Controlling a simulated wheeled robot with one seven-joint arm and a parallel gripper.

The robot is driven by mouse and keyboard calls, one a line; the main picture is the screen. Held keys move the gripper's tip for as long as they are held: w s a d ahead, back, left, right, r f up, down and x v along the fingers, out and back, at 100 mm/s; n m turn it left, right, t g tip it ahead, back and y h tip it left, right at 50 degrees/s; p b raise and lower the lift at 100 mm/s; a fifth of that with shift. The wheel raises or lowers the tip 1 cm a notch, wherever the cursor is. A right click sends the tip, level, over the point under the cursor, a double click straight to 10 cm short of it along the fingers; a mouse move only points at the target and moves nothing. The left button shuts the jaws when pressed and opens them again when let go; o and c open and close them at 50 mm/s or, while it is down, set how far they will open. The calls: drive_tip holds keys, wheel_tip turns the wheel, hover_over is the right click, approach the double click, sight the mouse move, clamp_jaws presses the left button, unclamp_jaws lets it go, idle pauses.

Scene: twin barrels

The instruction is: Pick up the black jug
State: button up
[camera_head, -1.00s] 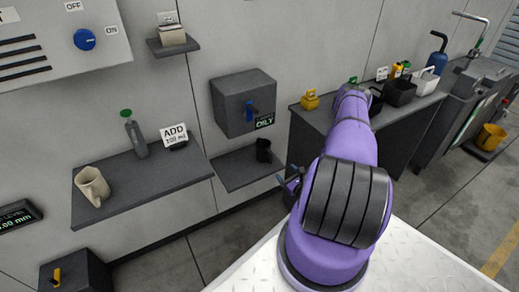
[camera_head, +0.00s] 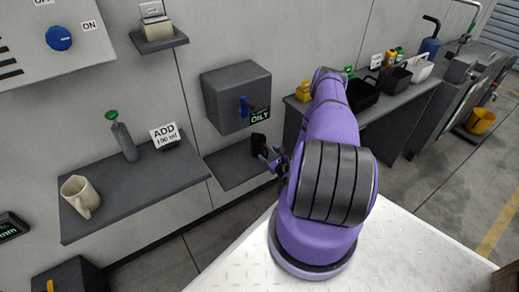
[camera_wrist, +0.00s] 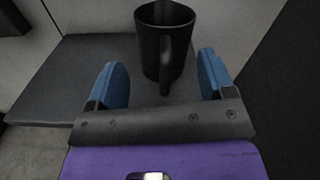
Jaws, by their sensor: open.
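The black jug (camera_wrist: 149,54) stands upright on a dark grey shelf (camera_wrist: 68,78) in the wrist view, its handle turned toward my gripper. My gripper (camera_wrist: 160,78) is open, with one blue fingertip to the left and one to the right of the handle, short of the jug body. I cannot tell whether the fingers overlap the handle in depth. In the head view the jug (camera_head: 258,143) shows small under the grey dispenser box, and my gripper (camera_head: 272,159) is close to it on its right. Part of the jug is hidden there.
The grey box (camera_head: 236,97) marked OILY hangs above the shelf. A left shelf (camera_head: 140,190) holds a beige jug (camera_head: 80,196), a grey bottle (camera_head: 125,140) and an ADD 100 ml sign (camera_head: 165,135). A counter with several containers stands to the right.

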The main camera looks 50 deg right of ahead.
sight(264, 146)
drive_tip(key=x, duration=0.5)
drive_tip(key=shift+s+d+r, duration=0.1)
drive_tip(key=shift+d, duration=0.15)
clamp_jaws()
